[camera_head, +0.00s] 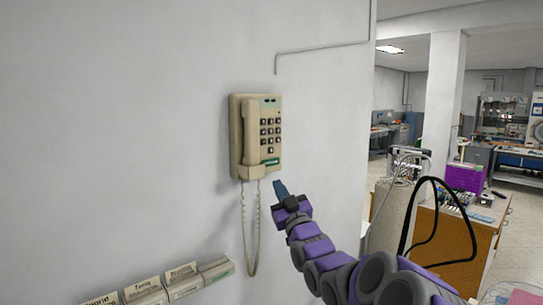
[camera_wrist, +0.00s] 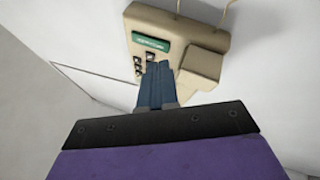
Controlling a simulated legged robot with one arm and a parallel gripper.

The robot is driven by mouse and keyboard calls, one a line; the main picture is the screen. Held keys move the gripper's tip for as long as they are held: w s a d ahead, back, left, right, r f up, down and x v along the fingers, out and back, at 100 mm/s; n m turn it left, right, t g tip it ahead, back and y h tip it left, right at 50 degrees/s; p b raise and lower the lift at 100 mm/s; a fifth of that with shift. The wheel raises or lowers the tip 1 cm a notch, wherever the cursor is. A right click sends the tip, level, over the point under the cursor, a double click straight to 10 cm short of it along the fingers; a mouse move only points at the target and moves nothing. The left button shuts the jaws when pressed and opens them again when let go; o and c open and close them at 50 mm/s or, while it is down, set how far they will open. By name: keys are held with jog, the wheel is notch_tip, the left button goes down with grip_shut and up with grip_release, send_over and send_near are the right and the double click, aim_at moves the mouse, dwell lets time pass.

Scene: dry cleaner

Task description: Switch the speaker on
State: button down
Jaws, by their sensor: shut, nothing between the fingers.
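A beige wall telephone (camera_head: 256,136) hangs on the white wall, with its handset (camera_head: 252,130) in place on the left side and a keypad of dark keys (camera_head: 270,128) on the right. A green speaker button or label (camera_head: 272,162) is at its lower right. In the wrist view the phone (camera_wrist: 205,40) appears turned over, with the green piece (camera_wrist: 150,44) near the top. My gripper (camera_head: 279,184) is shut and empty, just below the phone's lower right corner. In the wrist view my gripper (camera_wrist: 158,66) overlaps the keypad and hides part of it; I cannot tell whether it touches.
The coiled cord (camera_head: 245,225) hangs below the phone, left of my gripper. Labelled boxes (camera_head: 183,280) line the wall at lower left. A thin conduit (camera_head: 320,48) runs above. A wooden counter (camera_head: 470,230) stands at right.

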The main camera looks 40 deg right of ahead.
aim_at(271, 162)
jog(key=s+d+r+t+h, duration=0.1)
jog(key=s+d+r+t, duration=0.1)
jog(key=s+d+r, duration=0.2)
jog(key=shift+s+t+p, duration=0.15)
jog(key=shift+t+p, duration=0.2)
jog(key=shift+t, duration=0.05)
jog(key=shift+r, duration=0.1)
jog(key=w+p, duration=0.2)
jog(key=w, duration=0.2)
jog(key=w+p, duration=0.3)
jog(key=w, duration=0.2)
jog(key=shift+a, duration=0.2)
jog(key=shift+w, duration=0.1)
dwell(1.6)
jog(key=shift+w+a, duration=0.15)
jog(key=shift+w, duration=0.05)
